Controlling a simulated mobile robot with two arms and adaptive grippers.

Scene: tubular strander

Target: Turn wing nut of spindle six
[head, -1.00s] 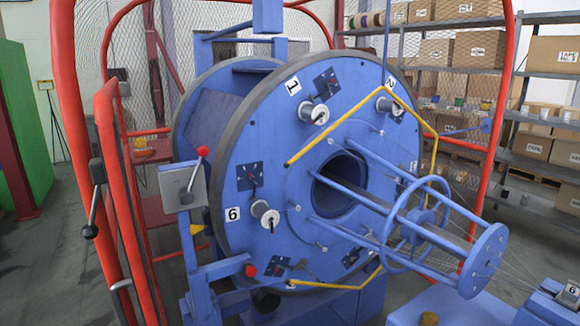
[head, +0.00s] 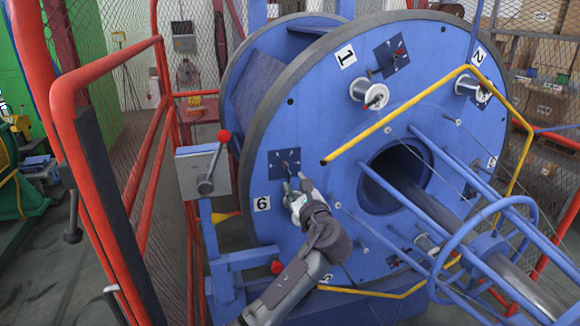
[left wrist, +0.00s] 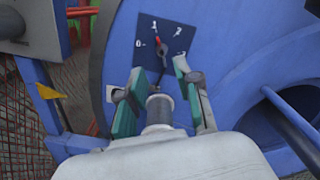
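The large blue disc (head: 320,215) carries a white label "6" (head: 262,204), with a dark plate (head: 278,163) above it. In the left wrist view that dark plate (left wrist: 150,36) shows numbers and a red-tipped pointer (left wrist: 157,42). My left gripper (head: 290,184) is at spindle six, just below the plate, and covers the spindle in the head view. In the left wrist view my left gripper (left wrist: 158,70) has its two green-padded fingers apart. A grey cylindrical part (left wrist: 158,110) stands between them, with gaps visible. I cannot make out the wing nut clearly. My right gripper is not in view.
A grey box with a red-knobbed lever (head: 207,172) stands left of the disc. Red guard rails (head: 62,100) rise at the left. A yellow bent bar (head: 400,115) and blue rods (head: 440,160) stick out in front of the disc.

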